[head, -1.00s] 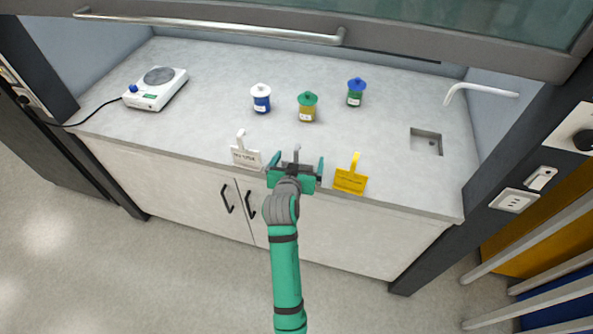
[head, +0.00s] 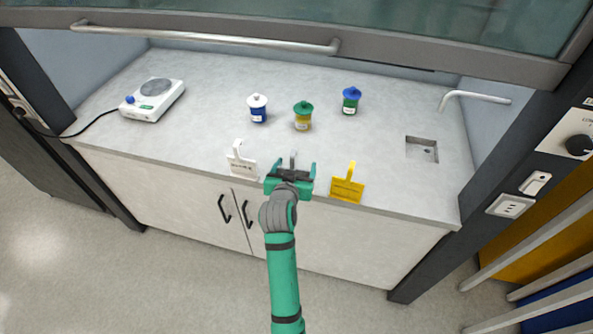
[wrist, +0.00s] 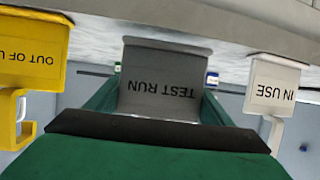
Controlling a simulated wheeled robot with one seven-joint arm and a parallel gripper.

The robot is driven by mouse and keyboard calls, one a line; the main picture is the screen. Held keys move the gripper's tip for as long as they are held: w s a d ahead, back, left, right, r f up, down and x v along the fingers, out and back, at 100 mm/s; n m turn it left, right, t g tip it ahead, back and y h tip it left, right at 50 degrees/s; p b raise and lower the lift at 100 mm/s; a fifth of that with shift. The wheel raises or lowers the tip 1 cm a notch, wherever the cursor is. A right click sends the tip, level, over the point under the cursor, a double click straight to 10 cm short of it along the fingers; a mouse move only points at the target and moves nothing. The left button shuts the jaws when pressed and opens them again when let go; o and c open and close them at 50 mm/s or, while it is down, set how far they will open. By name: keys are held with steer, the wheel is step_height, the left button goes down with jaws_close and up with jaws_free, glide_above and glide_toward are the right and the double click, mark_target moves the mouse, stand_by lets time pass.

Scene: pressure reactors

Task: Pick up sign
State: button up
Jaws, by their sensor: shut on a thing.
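A grey sign (wrist: 165,85) reading "TEST RUN" sits between the fingers of my gripper (head: 291,170), at the counter's front edge. It appears upside down in the wrist view, and my gripper (wrist: 155,110) is shut on it. In the head view only its upright hook (head: 293,158) shows; the gripper hides its plate.
Three lidded jars, blue-white (head: 258,112), green-yellow (head: 303,120) and blue-green (head: 350,104), stand on the counter (head: 210,130) behind the signs. A hotplate (head: 152,102) is at left, a sink (head: 421,150) at right. The raised sash handle (head: 205,34) crosses above.

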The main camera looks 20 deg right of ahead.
steer(key=s+r, duration=0.1)
steer(key=r, duration=0.1)
steer(key=s+r, duration=0.1)
steer(key=r, duration=0.1)
steer(key=s+a+r, duration=0.1)
steer(key=s+r, duration=0.1)
steer(key=shift+r, duration=0.35)
steer(key=s+d+v, duration=0.1)
steer(key=d+v, duration=0.1)
steer(key=v, duration=0.8)
steer(key=shift+s+r, duration=0.15)
steer(key=shift+r, duration=0.3)
steer(key=shift+r, duration=0.1)
